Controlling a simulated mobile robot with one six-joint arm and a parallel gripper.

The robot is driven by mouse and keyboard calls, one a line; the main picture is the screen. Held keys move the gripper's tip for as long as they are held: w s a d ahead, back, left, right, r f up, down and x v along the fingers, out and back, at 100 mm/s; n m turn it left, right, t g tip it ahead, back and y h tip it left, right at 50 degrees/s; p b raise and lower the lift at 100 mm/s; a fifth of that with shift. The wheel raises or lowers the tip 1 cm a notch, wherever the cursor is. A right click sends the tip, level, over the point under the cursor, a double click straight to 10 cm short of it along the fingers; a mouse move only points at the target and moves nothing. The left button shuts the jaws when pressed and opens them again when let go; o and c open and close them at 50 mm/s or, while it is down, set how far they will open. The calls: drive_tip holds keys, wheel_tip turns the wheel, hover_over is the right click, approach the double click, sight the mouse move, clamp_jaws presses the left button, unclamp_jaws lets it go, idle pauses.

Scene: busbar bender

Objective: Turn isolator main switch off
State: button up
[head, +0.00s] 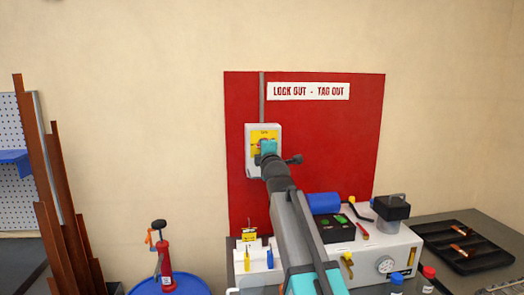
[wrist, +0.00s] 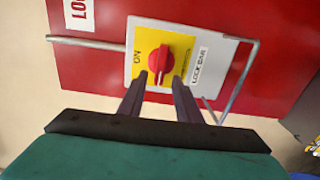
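The isolator main switch is a light grey box (head: 252,130) on the red board, partly hidden by my arm in the head view. In the wrist view, its yellow plate (wrist: 143,42) carries a red rotary knob (wrist: 161,60) and the word ON at the left. The knob's grip ridge runs nearly up and down in that picture. My gripper (wrist: 158,77) is open, with one dark finger on each side of the knob's lower part. Both fingers look apart from the knob; I cannot tell how deep they reach around it.
A LOCK OUT - TAG OUT sign (head: 309,91) hangs on the red board (head: 345,140). A wire lock bar (wrist: 240,78) stands beside the switch box.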

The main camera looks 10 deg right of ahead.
drive_tip(key=s+b, duration=0.1)
drive_tip(key=s, duration=1)
idle(0.6)
